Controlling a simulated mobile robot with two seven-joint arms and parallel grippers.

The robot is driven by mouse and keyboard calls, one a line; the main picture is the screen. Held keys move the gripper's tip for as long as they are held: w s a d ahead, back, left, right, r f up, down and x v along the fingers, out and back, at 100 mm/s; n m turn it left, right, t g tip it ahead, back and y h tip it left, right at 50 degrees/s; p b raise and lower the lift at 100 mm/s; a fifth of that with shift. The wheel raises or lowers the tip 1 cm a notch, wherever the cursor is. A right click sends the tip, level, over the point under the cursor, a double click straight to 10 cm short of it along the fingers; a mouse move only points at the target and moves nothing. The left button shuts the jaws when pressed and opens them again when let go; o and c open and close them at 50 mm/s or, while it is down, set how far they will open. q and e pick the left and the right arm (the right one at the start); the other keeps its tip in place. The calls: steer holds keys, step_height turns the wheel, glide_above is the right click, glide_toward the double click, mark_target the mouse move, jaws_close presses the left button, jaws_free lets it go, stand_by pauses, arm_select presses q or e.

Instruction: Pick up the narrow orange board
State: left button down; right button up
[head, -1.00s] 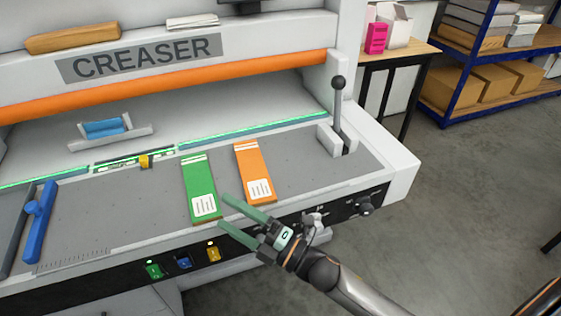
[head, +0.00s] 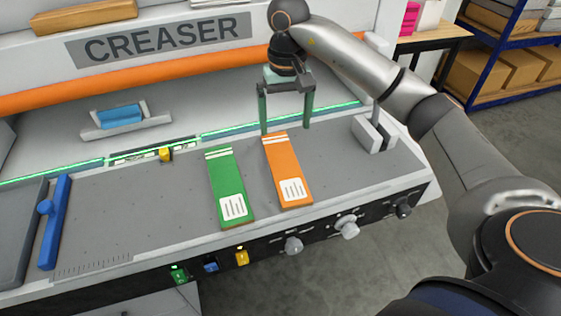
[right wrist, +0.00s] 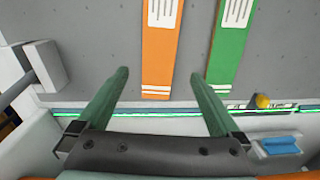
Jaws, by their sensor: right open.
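The narrow orange board (head: 286,168) lies flat on the grey bed of the creaser, with white stripes at its far end and a white label at its near end. A green board (head: 228,180) lies just left of it, with a small gap between. My right gripper (head: 287,130) is open and empty, pointing down above the far end of the orange board. In the right wrist view the orange board (right wrist: 160,55) lies between the lines of the two fingers (right wrist: 158,73), beyond their tips, and the green board (right wrist: 233,40) is to its right. My left gripper is out of view.
The creaser's lever mount (head: 372,135) stands right of the orange board, partly beside my right arm. A blue-handled bar (head: 54,222) lies at the bed's left. A blue piece in a grey holder (head: 122,115) is behind. The bed (head: 130,205) is clear left of the green board.

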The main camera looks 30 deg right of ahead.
glide_above(284, 164)
steer(key=f, duration=0.6)
steer(key=shift+s+d+f, duration=0.15)
steer(key=shift+s+f, duration=0.1)
steer(key=shift+f, duration=0.1)
steer(key=shift+w+f+p, duration=0.2)
steer(key=shift+f+p, duration=0.5)
steer(key=shift+f, duration=2)
steer(key=shift+c, duration=0.2)
steer(key=c, duration=1.1)
steer(key=shift+r, duration=0.15)
